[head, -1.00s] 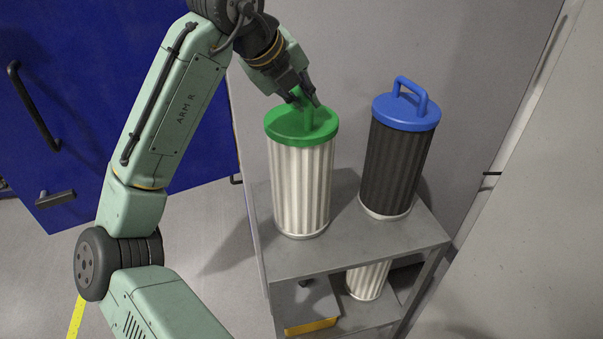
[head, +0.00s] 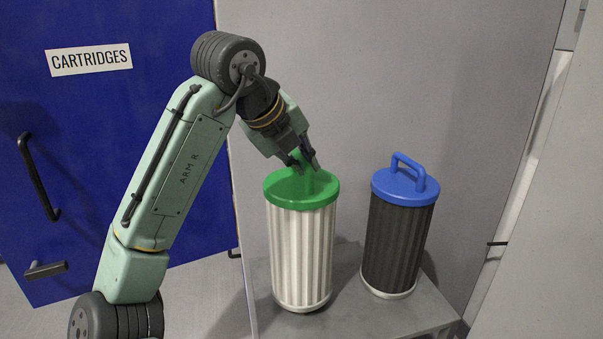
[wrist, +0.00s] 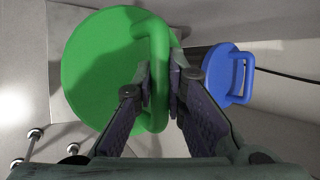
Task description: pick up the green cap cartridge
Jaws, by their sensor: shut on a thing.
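The green cap cartridge (head: 301,250) stands upright at the grey cart, with a white pleated body and a round green cap with a loop handle. My gripper (head: 309,168) reaches down from the upper left and is shut on that handle. In the wrist view the green cap (wrist: 100,75) fills the upper left, and the two fingers of my gripper (wrist: 160,90) sit on either side of the handle. I cannot tell whether the cartridge's base touches the cart top or is slightly above it.
A blue cap cartridge (head: 397,235) with a dark pleated body stands close on the right, on the grey cart top (head: 355,315). A grey wall is behind. A blue cabinet (head: 110,180) labelled CARTRIDGES, with handles, stands at the left.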

